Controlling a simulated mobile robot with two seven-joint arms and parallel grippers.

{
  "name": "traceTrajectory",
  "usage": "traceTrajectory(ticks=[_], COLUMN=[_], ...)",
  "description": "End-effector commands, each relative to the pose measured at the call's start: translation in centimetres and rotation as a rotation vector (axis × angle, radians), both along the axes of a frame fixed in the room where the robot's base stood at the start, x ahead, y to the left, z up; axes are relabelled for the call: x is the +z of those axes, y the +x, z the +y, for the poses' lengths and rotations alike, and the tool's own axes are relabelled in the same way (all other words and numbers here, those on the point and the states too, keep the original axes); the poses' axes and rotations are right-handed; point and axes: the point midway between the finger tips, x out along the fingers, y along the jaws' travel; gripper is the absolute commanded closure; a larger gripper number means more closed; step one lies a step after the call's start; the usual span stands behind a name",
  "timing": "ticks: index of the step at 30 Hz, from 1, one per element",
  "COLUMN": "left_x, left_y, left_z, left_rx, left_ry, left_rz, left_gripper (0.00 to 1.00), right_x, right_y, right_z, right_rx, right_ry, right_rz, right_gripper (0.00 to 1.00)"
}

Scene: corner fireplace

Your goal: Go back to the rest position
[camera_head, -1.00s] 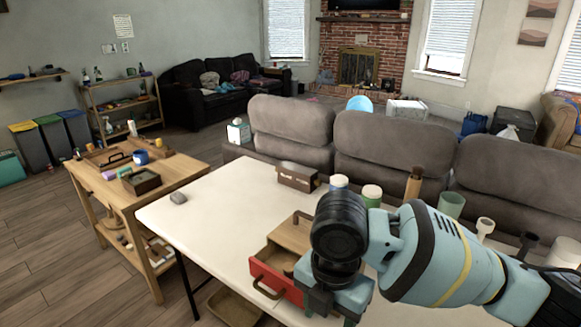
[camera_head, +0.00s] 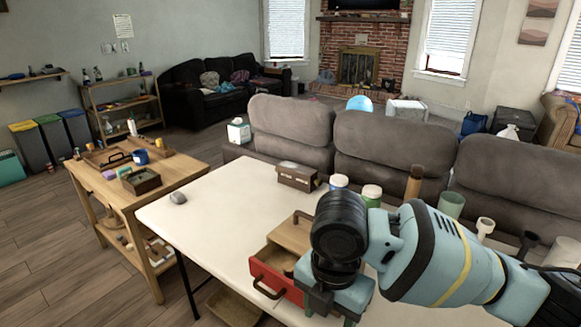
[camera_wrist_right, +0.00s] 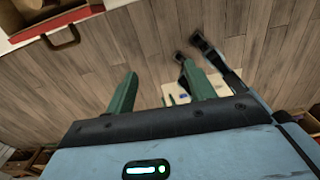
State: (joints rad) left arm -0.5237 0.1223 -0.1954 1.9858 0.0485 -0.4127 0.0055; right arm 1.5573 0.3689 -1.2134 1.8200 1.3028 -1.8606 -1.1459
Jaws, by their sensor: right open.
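My right arm comes in from the right in the head view. Its gripper (camera_head: 330,308) is at the front of the white table, at the bottom of the picture, beside the red drawer. In the right wrist view my right gripper (camera_wrist_right: 163,92) shows two green fingers spread apart with nothing between them. Wooden floor lies beneath them. My left gripper is not in view.
A wooden box with an open red drawer (camera_head: 272,283) stands on the white table (camera_head: 215,222). Cups and jars stand along the table's far edge by the grey sofa (camera_head: 375,150). A wooden side table (camera_head: 120,190) holds small items at left.

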Motion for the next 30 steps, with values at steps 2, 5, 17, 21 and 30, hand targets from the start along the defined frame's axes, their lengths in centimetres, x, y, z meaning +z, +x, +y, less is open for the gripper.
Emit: traceTrajectory(ticks=[2,5,17,21,30], left_x=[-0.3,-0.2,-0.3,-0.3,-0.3], left_y=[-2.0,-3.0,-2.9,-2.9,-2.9], left_z=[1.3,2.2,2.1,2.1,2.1], left_rx=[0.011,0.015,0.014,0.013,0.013], left_ry=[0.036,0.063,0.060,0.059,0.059], left_rz=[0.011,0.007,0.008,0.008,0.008], left_gripper=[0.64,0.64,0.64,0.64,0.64], right_x=[0.0,-0.8,-7.0,-9.6,-15.1], right_y=[0.0,-0.3,-2.0,-2.8,-4.3], right_z=[0.0,0.5,5.8,7.7,9.2], right_rx=[0.000,-0.016,-0.274,-0.444,-0.871], right_ry=[0.000,0.026,0.336,0.481,0.742], right_rz=[0.000,0.008,0.065,0.104,0.186], right_gripper=[0.46,0.46,0.46,0.46,0.46])
